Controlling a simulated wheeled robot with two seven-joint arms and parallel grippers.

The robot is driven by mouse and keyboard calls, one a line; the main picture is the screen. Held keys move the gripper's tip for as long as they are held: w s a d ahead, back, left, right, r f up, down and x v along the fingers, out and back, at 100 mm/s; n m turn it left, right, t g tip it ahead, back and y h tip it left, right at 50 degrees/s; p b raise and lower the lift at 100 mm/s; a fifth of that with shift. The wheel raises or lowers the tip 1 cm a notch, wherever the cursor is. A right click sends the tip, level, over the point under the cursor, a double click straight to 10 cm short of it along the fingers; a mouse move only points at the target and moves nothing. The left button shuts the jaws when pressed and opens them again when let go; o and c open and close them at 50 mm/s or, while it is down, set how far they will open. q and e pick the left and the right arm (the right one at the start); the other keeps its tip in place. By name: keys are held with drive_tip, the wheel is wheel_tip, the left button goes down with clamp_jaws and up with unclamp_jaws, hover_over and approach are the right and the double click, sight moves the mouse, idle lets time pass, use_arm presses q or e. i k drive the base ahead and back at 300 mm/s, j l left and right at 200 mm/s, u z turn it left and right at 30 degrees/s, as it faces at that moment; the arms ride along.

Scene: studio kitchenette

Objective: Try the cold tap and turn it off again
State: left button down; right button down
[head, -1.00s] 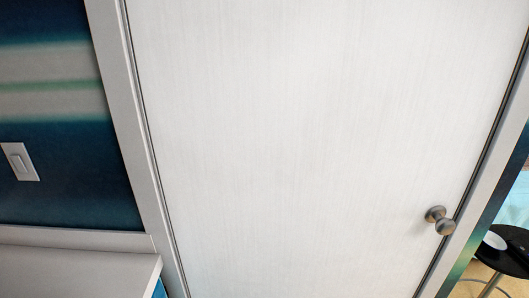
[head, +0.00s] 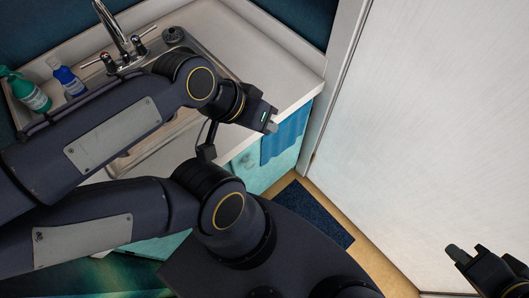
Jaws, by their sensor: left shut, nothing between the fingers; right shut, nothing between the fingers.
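The chrome tap with its curved spout (head: 113,25) stands behind the sink (head: 190,42) at the upper left. Its left handle (head: 106,58) has a red mark. Its right handle (head: 140,46) sits on the other side of the spout; I cannot make out its marking clearly. My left gripper (head: 271,123) is shut and empty, over the counter's front edge, well right of and nearer than the tap. My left arm hides much of the sink. My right gripper (head: 455,251) is shut and empty at the lower right, in front of the white door, far from the tap.
A green bottle (head: 28,93) and a blue bottle (head: 68,79) stand left of the tap. A dark drain strainer (head: 173,34) lies near the sink's back rim. A blue towel (head: 285,138) hangs at the cabinet front. A dark blue mat (head: 312,215) lies on the floor by the white door (head: 440,130).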

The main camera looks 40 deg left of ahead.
sight(136, 40)
drive_tip(key=u, duration=0.5)
drive_tip(key=k+j+u, duration=0.1)
drive_tip(key=u, duration=0.15)
drive_tip(key=j+u, duration=0.1)
drive_tip(key=u, duration=0.2)
